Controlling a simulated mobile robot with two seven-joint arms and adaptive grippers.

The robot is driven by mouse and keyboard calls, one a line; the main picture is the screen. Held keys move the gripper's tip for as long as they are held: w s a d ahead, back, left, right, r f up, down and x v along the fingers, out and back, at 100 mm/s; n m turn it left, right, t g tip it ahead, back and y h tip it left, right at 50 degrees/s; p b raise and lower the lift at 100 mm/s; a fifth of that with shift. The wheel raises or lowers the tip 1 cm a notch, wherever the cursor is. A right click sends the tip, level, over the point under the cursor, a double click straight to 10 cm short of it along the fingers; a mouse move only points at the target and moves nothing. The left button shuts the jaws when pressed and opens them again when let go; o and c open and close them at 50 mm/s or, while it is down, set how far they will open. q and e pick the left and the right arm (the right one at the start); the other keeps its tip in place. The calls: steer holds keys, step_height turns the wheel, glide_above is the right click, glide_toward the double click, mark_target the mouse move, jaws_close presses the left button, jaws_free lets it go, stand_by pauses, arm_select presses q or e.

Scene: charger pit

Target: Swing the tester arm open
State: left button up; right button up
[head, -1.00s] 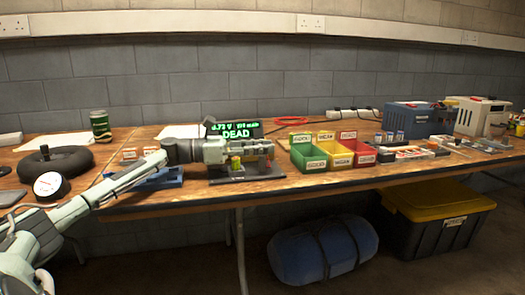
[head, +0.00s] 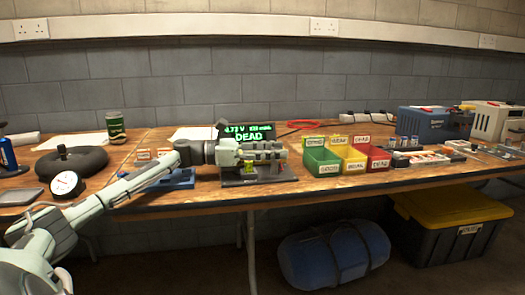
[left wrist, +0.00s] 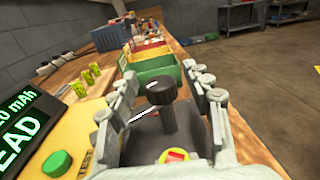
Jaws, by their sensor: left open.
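The battery tester stands on the bench, its display (head: 247,133) lit green and reading "DEAD". Its dark base (head: 258,178) shows below my gripper. In the left wrist view a black knob on a post (left wrist: 161,92), seemingly the tester arm's handle, rises between my fingers. My left gripper (head: 280,150) reaches over the tester from the left. In the left wrist view its fingers (left wrist: 161,85) are open, one on each side of the knob, with no clear grip on it. The display (left wrist: 25,125) and a green button (left wrist: 57,163) are at the left there. The rest of the tester arm is mostly hidden.
Green (head: 322,169), yellow (head: 354,165) and red (head: 378,162) bins stand right of the tester. A blue tray (head: 175,181) lies under my left arm. A round gauge (head: 66,184) and a dark ring (head: 80,160) are at the left. Yellow-green cells (left wrist: 78,88) show beside the gripper.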

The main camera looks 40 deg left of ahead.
arm_select(q)
steer(key=v, duration=1.1)
steer(key=shift+s+a, duration=0.3)
steer(key=shift+c, duration=0.4)
